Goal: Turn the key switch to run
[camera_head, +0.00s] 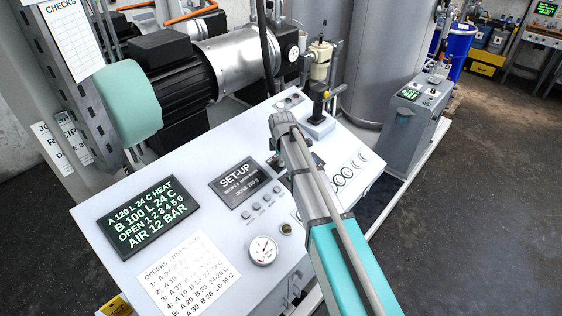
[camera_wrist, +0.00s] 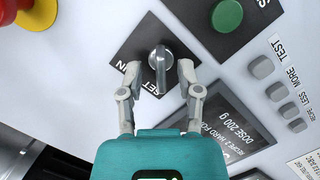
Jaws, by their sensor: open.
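The key switch (camera_wrist: 159,60) is a grey metal knob with a raised bar, set on a dark square plate (camera_wrist: 140,42) in the wrist view. Its bar runs roughly up and down in that picture, its lower end near a partly covered label that seems to read "SET". Another label, ending in "N", is at the plate's left corner. My gripper (camera_wrist: 160,75) is open, its fingertips either side of the bar's lower end with visible gaps; contact is not evident. In the head view my arm hides the switch and most of my gripper.
A green button (camera_wrist: 227,15) and a red knob on yellow (camera_wrist: 38,12) flank the switch. A small screen (camera_head: 241,184) reads "SET-UP", with grey buttons (camera_head: 258,206) below. A lever (camera_head: 319,103) rises behind my arm. A gauge (camera_head: 262,250) sits near the panel's front.

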